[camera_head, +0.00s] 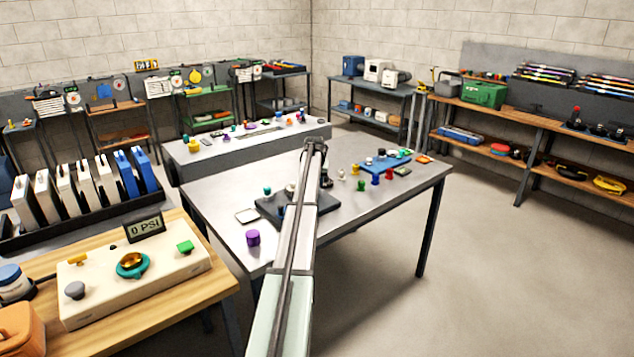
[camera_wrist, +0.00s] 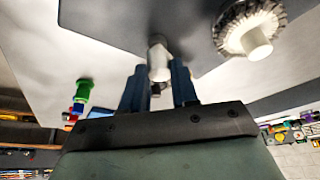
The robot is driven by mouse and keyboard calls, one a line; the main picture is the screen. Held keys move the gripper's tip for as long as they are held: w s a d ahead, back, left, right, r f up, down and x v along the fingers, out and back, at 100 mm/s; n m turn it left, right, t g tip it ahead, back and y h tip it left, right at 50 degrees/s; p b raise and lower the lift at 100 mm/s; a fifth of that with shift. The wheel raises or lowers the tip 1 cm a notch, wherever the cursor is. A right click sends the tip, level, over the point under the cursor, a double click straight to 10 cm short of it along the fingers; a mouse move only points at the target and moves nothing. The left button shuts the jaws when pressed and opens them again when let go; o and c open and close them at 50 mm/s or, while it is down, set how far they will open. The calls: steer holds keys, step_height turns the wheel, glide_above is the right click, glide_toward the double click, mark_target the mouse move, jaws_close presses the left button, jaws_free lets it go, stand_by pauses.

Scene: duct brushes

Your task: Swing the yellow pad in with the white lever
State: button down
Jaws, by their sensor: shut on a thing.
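In the wrist view my gripper (camera_wrist: 160,78) has its two blue fingers on either side of a white post, likely the white lever (camera_wrist: 158,52), and is shut on it. The post stands against a dark board (camera_wrist: 100,15). A round bristled brush with a white hub (camera_wrist: 252,35) is to its right, apart from the fingers. In the head view my arm covers the gripper and the lever; part of the dark board (camera_head: 268,207) shows to the left of the arm. I cannot make out the yellow pad in either view.
The board lies on a grey metal table (camera_head: 365,222). A purple cylinder (camera_head: 253,238) and a pale square tray (camera_head: 246,215) are on the left; several small coloured pieces are on the right. A wooden bench with a control box (camera_head: 100,285) stands at the front left.

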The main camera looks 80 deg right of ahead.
steer(key=shift+s, duration=0.1)
stand_by(0.5)
steer(key=n+t, duration=0.1)
steer(key=n, duration=0.2)
steer(key=n+t, duration=0.1)
steer(key=n, duration=0.2)
steer(key=shift+s+d+n+t+y, duration=0.15)
steer(key=shift+n+t+y, duration=0.15)
steer(key=n+t+y, duration=0.1)
steer(key=n, duration=0.3)
steer(key=shift+d, duration=0.1)
steer(key=shift+n+t+y, duration=0.3)
steer(key=shift+n+y, duration=0.2)
steer(key=shift+n, duration=0.9)
steer(key=c, duration=0.9)
jaws_free()
steer(key=shift+o, duration=0.2)
steer(key=shift+s+r, duration=0.1)
